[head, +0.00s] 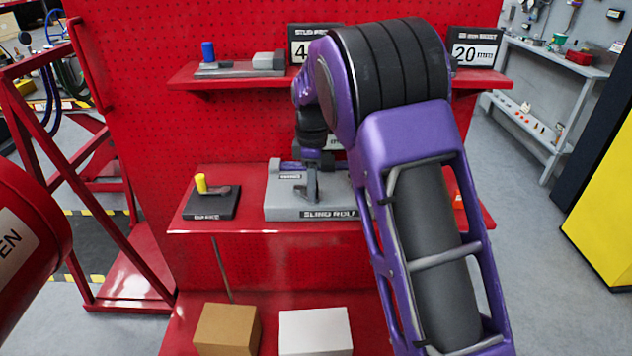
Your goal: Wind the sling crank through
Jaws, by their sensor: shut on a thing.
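The sling roll unit (283,207) is a grey box with a label on its front, on the middle red shelf. My gripper (312,190) reaches down over the middle of this unit and is shut on its crank. The crank is mostly hidden by the fingers and my arm, so its angle cannot be told. A small purple-blue piece (291,165) shows on top of the unit, just left of my gripper. The unit's right part is hidden behind my purple arm.
A black block (210,205) with a yellow-knobbed lever stands left on the same shelf. The upper shelf (240,85) holds a grey fixture with a blue knob and number signs. A brown box (227,330) and a white box (315,332) sit below. A red cylinder is at far left.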

